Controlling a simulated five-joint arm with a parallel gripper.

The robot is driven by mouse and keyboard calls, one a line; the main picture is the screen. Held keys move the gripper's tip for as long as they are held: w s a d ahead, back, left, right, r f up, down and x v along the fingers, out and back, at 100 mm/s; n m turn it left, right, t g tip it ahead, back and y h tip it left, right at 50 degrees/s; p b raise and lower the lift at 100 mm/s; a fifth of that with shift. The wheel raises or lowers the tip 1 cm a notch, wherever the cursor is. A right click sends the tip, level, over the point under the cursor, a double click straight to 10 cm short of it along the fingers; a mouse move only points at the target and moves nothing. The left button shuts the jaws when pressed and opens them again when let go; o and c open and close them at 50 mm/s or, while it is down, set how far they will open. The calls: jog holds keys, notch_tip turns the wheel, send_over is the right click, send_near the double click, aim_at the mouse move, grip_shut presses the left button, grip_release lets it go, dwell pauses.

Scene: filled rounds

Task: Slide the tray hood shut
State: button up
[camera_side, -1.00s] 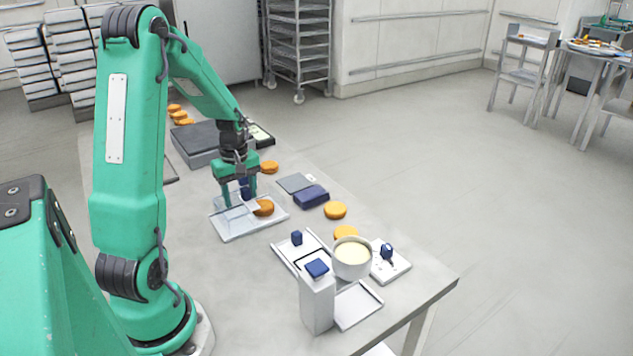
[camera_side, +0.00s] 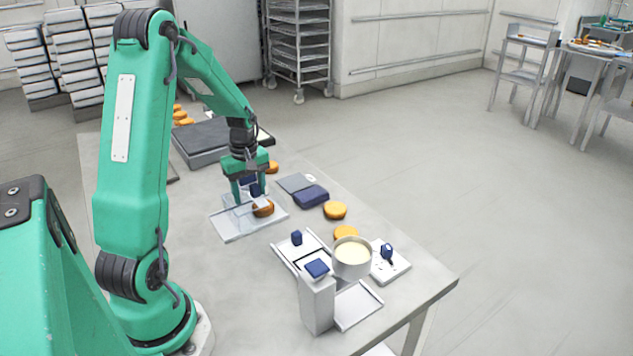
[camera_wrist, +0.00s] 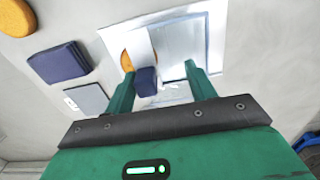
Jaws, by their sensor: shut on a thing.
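The tray (camera_side: 236,231) is a shallow pale tray on the table, and it also shows in the wrist view (camera_wrist: 208,25). A clear hood (camera_side: 241,214) with a dark blue knob (camera_side: 256,190) stands over part of it. An orange-brown round (camera_side: 264,208) sits on the tray, partly behind the hood in the side view. My gripper (camera_side: 250,197) is down at the hood, its fingers on either side of the blue knob (camera_wrist: 146,82). It is shut on the hood; the exact contact is hard to see through the clear walls.
A dark blue folded cloth (camera_side: 311,195) and a grey flat pad (camera_side: 295,182) lie right of the tray. Orange rounds (camera_side: 335,210) lie nearby. A cream-filled bowl (camera_side: 351,257), a blue-knobbed slide fixture (camera_side: 297,238) and a switch plate (camera_side: 391,262) stand toward the front.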

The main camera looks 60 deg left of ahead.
jog(key=shift+w+f, duration=0.25)
jog(key=shift+w, duration=0.9)
jog(key=shift+w+f, duration=0.25)
jog(key=shift+w, duration=0.85)
jog(key=o, duration=0.9)
notch_tip(320, 180, up, 8)
jog(key=shift+w+f, duration=0.15)
jog(key=shift+f, duration=0.1)
